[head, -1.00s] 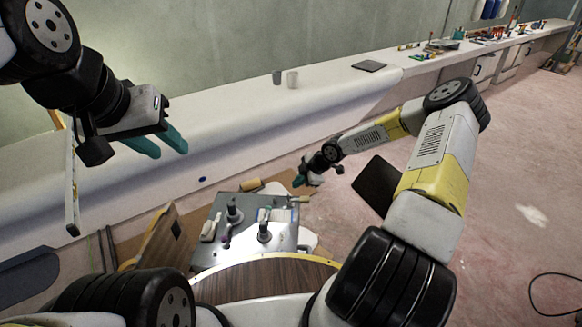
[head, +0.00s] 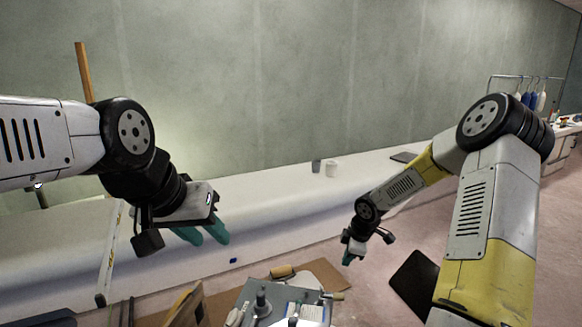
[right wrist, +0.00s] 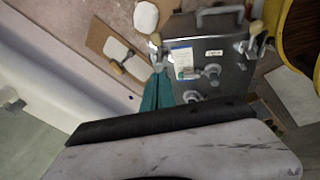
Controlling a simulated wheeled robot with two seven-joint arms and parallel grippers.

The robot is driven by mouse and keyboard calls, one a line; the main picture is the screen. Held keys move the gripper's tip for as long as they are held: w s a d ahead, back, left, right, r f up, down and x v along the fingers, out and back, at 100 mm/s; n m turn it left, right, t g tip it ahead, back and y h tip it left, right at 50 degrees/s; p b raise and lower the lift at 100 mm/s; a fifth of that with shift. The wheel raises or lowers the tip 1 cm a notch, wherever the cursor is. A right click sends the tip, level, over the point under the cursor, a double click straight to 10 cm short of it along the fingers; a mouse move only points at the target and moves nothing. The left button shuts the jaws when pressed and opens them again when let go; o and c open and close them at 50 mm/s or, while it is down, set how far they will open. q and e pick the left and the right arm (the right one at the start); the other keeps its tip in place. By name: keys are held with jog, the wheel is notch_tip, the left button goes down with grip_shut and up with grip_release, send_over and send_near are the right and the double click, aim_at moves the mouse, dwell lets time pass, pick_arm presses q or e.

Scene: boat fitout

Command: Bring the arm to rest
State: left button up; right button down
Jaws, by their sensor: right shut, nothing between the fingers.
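My left gripper (head: 209,239) hangs at the left in the head view, above the long white bench. Its two teal fingers are apart, with nothing seen between them. My right gripper (head: 348,259) is near the middle of the head view, its arm bent and reaching down from the right. Its teal fingers (right wrist: 157,92) are together and empty in the right wrist view, pointing toward the floor area beside a grey metal panel (right wrist: 215,50). My own arm link hides the lower part of that view.
The long white bench (head: 270,215) runs along the wall, with two cups (head: 331,169) on it. The grey panel, with several clamps or knobs, shows low in the head view. A brown board (right wrist: 112,45) lies beside it. A dark flat panel (head: 414,284) lies on the floor at right.

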jog(key=s+d+r+m+h, duration=0.2)
jog(key=s+r+m, duration=0.3)
jog(key=r, duration=0.8)
jog(key=s+a+r+m+t+y, duration=0.1)
jog(key=s+a+r+m, duration=0.1)
jog(key=s+r, duration=0.3)
jog(key=s+a+r+m+t, duration=0.1)
jog(key=s+r+m, duration=0.4)
jog(key=s, duration=0.6)
jog(key=s+a+r+m+y, duration=0.1)
jog(key=s+a+r+m, duration=0.1)
jog(key=s+r, duration=0.5)
jog(key=shift+s+a+m+t+y, duration=0.3)
jog(key=shift+s+a+m+t, duration=0.1)
jog(key=shift+s+m, duration=0.3)
